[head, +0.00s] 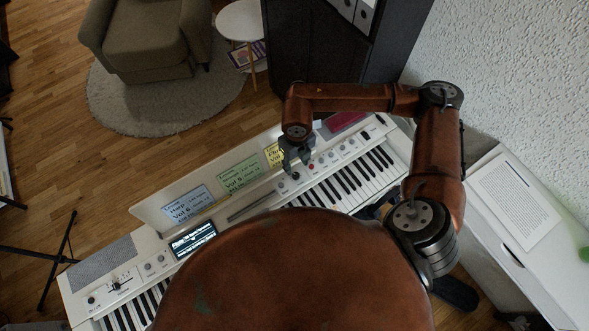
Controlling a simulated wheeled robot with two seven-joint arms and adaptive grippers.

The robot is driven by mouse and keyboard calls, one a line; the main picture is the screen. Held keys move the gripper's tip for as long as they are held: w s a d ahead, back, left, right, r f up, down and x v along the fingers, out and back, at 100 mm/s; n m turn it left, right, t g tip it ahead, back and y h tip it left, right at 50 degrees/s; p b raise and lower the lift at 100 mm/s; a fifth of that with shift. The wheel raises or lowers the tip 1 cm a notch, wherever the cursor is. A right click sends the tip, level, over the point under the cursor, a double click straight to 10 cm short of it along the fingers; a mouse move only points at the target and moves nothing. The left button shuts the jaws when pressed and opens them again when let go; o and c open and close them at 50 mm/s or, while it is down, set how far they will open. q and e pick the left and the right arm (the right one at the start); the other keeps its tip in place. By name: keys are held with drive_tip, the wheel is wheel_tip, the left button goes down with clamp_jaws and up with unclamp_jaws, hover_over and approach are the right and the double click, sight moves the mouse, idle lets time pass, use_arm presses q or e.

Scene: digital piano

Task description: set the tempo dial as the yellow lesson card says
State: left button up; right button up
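The yellow lesson card (273,154) stands on the piano's music rest, and my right gripper covers its right part, so its text is only partly visible. My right gripper (296,169) points down over the control panel of the white digital piano (146,240), close to a small knob (296,176). I cannot tell whether the fingers touch the knob or whether they are open or shut. The dial labels and settings are too small to read, so I cannot tell which one is the tempo dial. My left gripper is out of view.
A blue card (187,205) and a green card (240,175) stand left of the yellow one. A lit display (193,239) and small buttons (311,167) are on the panel. A magenta item (345,121) lies behind. A white cabinet (545,250) stands at the right.

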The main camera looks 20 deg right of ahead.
sight(296, 175)
wheel_tip(296, 175, down, 8)
drive_tip(key=shift+a+r, duration=0.1)
drive_tip(key=shift+r, duration=0.15)
drive_tip(key=shift+c, duration=0.4)
clamp_jaws()
